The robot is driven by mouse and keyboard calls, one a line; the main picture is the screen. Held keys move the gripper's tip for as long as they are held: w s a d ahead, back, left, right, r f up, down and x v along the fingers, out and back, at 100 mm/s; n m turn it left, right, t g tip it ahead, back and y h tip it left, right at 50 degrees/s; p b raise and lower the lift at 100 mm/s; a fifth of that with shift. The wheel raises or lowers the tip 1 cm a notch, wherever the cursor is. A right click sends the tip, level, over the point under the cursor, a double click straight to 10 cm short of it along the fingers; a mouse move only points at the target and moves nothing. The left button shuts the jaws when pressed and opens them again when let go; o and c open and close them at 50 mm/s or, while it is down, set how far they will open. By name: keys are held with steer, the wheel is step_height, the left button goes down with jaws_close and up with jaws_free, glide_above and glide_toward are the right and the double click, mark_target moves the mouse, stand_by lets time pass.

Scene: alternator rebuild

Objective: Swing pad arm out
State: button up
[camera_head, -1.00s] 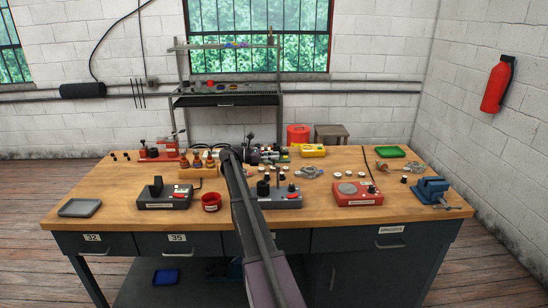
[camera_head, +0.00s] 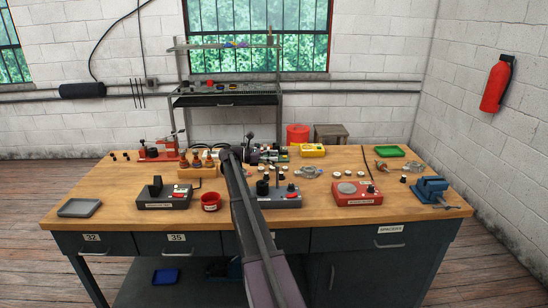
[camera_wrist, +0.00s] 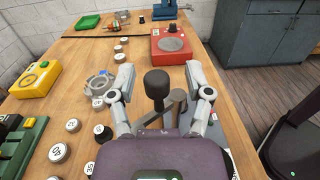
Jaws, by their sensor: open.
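A black-knobbed post (camera_wrist: 157,84) stands upright between my gripper's two fingers in the wrist view, with a grey link (camera_wrist: 175,100) beside it. I cannot tell whether this is the pad arm. My gripper (camera_wrist: 160,80) is open, one finger on each side of the knob, with gaps showing. Part of a grey fixture (camera_wrist: 219,138) shows beneath the right finger. In the head view, the grey fixture (camera_head: 285,201) with black and red knobs stands at the front middle of the bench, partly hidden by my arm.
A red device (camera_head: 357,194) and blue vise (camera_head: 431,187) stand to the right on the workbench (camera_head: 325,221). A grey metal part (camera_wrist: 98,86) and several round pucks lie beside my gripper. A red cup (camera_head: 211,201) and black box (camera_head: 165,199) stand left.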

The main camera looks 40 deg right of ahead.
steer(key=v, duration=1.2)
stand_by(0.6)
steer(key=s+a+f+m+t+y+p, duration=0.1)
steer(key=s+a+f+m+t+y, duration=0.2)
steer(key=s+a, duration=0.7)
steer(key=s+a+f+m+t+y+p, duration=0.1)
steer(key=s+a+f+m+t+y, duration=0.2)
steer(key=a, duration=1.4)
steer(key=s+a+f+m+t+y+p, duration=0.1)
steer(key=s+a+f+m+t+y, duration=0.3)
steer(key=s+a, duration=1)
steer(key=s+f+t+y, duration=0.1)
steer(key=s+f+y, duration=0.2)
steer(key=s+f, duration=0.1)
steer(key=shift+f+t+y, duration=0.3)
steer(key=shift+f+y, duration=0.1)
steer(key=shift+f, duration=0.4)
steer(key=shift+d, duration=0.1)
